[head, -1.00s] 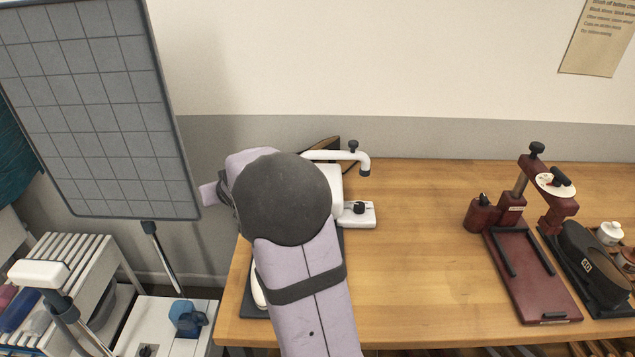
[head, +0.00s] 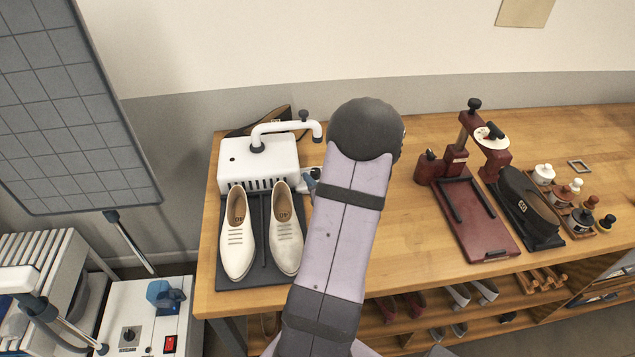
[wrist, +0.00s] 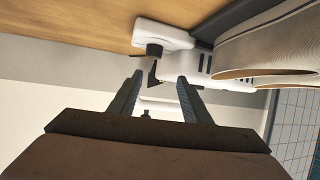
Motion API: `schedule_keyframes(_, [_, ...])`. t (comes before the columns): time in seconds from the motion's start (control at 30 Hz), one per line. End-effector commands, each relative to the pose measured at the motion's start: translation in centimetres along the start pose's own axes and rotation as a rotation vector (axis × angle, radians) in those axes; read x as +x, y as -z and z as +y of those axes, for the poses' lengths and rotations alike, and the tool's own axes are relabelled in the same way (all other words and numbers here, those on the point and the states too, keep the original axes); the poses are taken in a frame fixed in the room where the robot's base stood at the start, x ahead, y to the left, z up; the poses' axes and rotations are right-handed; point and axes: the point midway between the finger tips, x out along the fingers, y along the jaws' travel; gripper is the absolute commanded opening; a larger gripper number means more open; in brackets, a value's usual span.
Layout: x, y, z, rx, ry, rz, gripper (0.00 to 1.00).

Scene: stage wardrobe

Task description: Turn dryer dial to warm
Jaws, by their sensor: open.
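The shoe dryer (head: 258,160) is a white box with a curved pipe on the left of the bench. In the wrist view, its small white side block (wrist: 165,36) carries a black dial (wrist: 154,50). My gripper (wrist: 160,78) is open and empty there, its two fingers pointing towards the dial. The dial shows ahead of and between the fingertips; I cannot tell whether they touch it. In the head view my arm hides most of the gripper and block beside the dryer's right side. The dial's setting marks cannot be read.
Cream shoes (head: 237,235) stand on a dark mat before the dryer. The dryer's pipe (head: 285,127) arches above the side block. A dark red press (head: 475,210) stands to the right. A white unit (head: 145,325) with another knob and red switch is at lower left.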

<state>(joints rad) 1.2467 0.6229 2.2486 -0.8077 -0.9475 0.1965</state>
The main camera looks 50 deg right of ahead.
Motion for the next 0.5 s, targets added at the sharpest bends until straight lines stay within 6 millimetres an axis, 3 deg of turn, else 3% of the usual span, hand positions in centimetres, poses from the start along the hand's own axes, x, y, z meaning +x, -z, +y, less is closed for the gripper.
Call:
schedule_keyframes(0.03, [0.31, -1.54, 0.56, 0.026, -0.008, 0.009, 0.44])
schedule_keyframes(0.1, [0.27, -2.03, 0.99, 0.053, -0.013, 0.021, 0.44])
schedule_keyframes(0.5, [0.67, -2.19, 1.46, 0.082, -0.018, 0.034, 0.44])
